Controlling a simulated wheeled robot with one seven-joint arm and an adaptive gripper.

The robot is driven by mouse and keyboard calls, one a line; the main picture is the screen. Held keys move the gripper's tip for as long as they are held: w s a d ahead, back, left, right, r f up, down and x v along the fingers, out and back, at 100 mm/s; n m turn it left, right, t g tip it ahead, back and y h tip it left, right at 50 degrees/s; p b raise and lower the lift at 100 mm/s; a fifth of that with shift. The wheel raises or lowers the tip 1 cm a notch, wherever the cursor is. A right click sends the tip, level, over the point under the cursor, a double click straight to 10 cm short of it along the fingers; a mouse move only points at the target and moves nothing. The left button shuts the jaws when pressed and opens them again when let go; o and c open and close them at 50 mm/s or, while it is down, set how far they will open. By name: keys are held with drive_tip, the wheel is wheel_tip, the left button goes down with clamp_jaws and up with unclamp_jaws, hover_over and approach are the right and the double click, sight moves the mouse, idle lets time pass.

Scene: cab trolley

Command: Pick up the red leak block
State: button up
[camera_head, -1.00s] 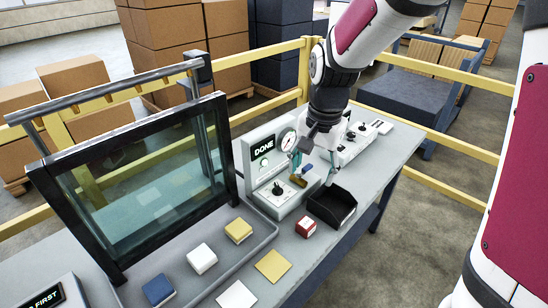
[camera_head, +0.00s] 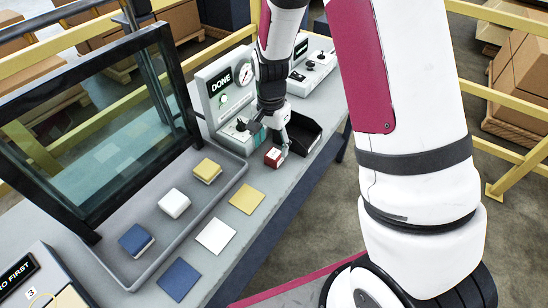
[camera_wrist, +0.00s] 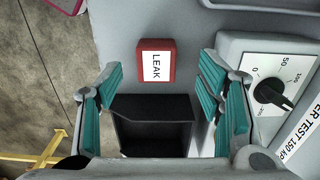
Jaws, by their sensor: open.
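The red leak block (camera_head: 273,157) sits on the grey bench beside the black bin. In the wrist view the red leak block (camera_wrist: 156,62) shows a white label reading LEAK, with its lower edge near the bin's rim in the picture. My gripper (camera_head: 271,143) is above and close to the block in the head view. In the wrist view my gripper (camera_wrist: 163,85) is open and empty, its teal pads left and right of the block's line. The pads look apart from the block.
The black bin (camera_head: 304,132) is open beside the block. The DONE panel with gauge and knob (camera_head: 222,95) stands close behind. A grey tray (camera_head: 200,216) holds a yellow, a white and a blue block. Yellow, white and blue squares lie along the bench front.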

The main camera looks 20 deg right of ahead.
sight(274, 153)
drive_tip(key=shift+d+f, duration=0.25)
drive_tip(key=shift+f, duration=1.1)
drive_tip(key=shift+d+f, duration=0.2)
drive_tip(key=shift+f, duration=1.15)
drive_tip(key=shift+c, duration=0.2)
drive_tip(key=c, duration=1.2)
